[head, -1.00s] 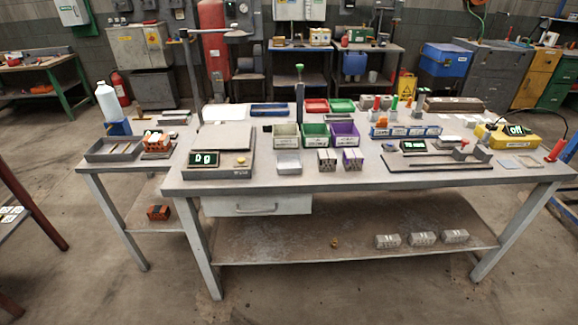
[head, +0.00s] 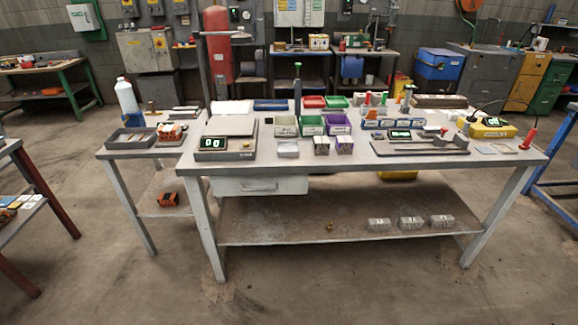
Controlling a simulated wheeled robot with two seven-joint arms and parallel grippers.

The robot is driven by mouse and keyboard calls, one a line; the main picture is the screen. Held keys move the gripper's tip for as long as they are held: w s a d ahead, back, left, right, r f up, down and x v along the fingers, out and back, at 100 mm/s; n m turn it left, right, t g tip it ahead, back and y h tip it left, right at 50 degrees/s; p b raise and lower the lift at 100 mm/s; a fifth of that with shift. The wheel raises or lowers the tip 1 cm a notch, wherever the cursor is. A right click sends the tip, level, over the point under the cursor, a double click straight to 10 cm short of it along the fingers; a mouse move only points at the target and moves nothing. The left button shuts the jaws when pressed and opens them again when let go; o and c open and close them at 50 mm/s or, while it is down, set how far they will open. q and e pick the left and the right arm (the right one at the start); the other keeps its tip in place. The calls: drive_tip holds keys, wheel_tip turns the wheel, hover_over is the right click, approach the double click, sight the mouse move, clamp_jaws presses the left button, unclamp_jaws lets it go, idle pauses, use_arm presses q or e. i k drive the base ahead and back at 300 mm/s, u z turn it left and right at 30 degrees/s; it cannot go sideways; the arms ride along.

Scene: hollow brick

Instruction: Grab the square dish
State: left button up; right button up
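A small pale grey square dish (head: 288,150) sits on the front part of the workbench top (head: 370,160) in the head view. It is just in front of a white-green bin (head: 286,127) and right of a scale with a lit display (head: 228,143). Two small block-like items (head: 332,145) stand close to its right. The dish is small in the picture, so its inside is hard to make out. Neither of my grippers is in view.
Green (head: 311,125) and purple (head: 337,123) bins stand behind the blocks. A grey tray (head: 131,139) and a white bottle (head: 127,97) are on the left side table. A red-legged table (head: 40,190) is at the left edge. The floor in front is clear.

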sight(285, 149)
drive_tip(key=k, duration=0.8)
drive_tip(key=z, duration=0.7)
drive_tip(key=i, duration=0.65)
drive_tip(key=z, duration=1)
drive_tip(key=i, duration=0.9)
drive_tip(key=u, duration=0.5)
drive_tip(key=i, duration=0.75)
drive_tip(key=u, duration=0.8)
